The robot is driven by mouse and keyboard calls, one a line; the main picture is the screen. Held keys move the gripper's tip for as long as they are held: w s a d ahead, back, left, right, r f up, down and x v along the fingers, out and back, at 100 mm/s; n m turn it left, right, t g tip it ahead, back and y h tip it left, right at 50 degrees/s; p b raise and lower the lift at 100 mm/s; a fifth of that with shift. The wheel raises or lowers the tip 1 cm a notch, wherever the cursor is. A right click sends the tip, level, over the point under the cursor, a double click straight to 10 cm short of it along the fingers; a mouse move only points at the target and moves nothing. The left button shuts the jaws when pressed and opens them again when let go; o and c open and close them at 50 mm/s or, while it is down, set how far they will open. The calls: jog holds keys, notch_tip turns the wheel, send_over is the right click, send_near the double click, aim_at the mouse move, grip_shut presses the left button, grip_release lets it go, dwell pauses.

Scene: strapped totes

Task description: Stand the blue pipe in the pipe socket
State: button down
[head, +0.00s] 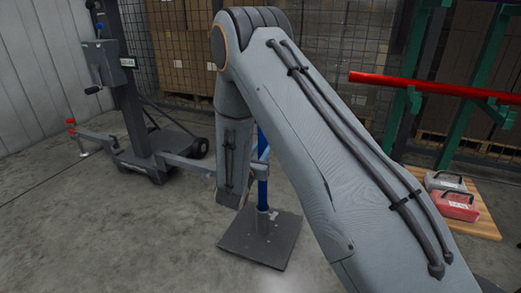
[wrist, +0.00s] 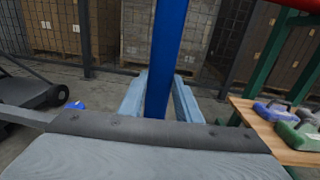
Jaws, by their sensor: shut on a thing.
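The blue pipe (head: 262,185) stands about upright over a dark square base plate in the head view. Its lower end meets the grey collar of the pipe socket (head: 262,222) on that plate. The pipe looks in line with the collar, but I cannot tell how deep it sits. In the wrist view the pipe (wrist: 168,45) runs up between the light blue jaws. My gripper (wrist: 160,82) is shut on the pipe. In the head view my arm hides most of the gripper, and the socket does not show in the wrist view.
A dark wheeled stand (head: 130,100) with a crank is at the left; a grey bar reaches from it toward the pipe. A red pipe (head: 435,86) lies across a green rack at the right. Cases (head: 455,205) sit on a wooden board. Mesh fencing and cartons (head: 185,60) stand behind.

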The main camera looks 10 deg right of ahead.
notch_tip(320, 180, down, 8)
jog(key=b, duration=0.6)
jog(key=shift+f, duration=0.25)
dwell(0.8)
jog(key=c, duration=1.2)
grip_release()
jog(key=shift+s+f, duration=0.1)
jog(key=shift+p+v, duration=1.5)
jog(key=shift+v, duration=2.35)
